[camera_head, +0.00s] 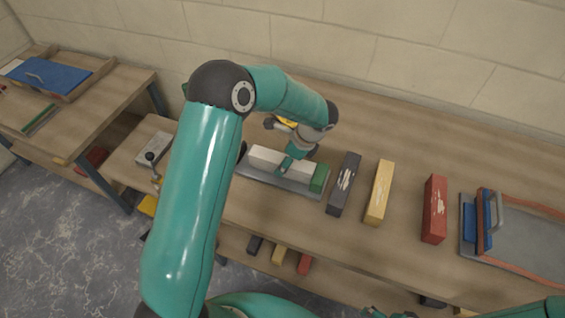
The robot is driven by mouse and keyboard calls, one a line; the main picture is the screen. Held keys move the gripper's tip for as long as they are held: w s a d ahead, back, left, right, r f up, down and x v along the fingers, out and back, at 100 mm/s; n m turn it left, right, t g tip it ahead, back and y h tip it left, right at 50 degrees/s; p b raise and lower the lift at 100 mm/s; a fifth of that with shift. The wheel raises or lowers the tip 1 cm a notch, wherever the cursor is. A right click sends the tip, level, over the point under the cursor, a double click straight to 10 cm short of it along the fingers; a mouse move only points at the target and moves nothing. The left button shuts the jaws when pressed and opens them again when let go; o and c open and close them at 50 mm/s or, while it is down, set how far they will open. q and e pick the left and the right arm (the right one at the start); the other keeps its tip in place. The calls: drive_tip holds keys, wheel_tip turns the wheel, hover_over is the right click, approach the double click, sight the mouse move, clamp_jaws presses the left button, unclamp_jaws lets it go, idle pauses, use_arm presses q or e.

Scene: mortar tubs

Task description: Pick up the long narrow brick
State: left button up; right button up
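Several long bricks lie on the wooden bench: a dark grey one (344,183), a yellow one (379,192) and a red one (434,208), each with pale marks. I cannot tell which is the narrowest brick. My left gripper (284,145) is over the white block, left of the dark grey brick. Its fingers are partly hidden, so its opening and any hold are unclear. My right gripper (376,313) barely shows at the bottom edge.
A grey box (154,148) is at the left. Smaller blocks lie on the lower shelf.

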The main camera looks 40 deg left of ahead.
use_arm(q)
drive_tip(key=shift+x, duration=1.3)
clamp_jaws()
drive_tip(key=shift+w+r, duration=0.1)
drive_tip(key=shift+r, duration=0.05)
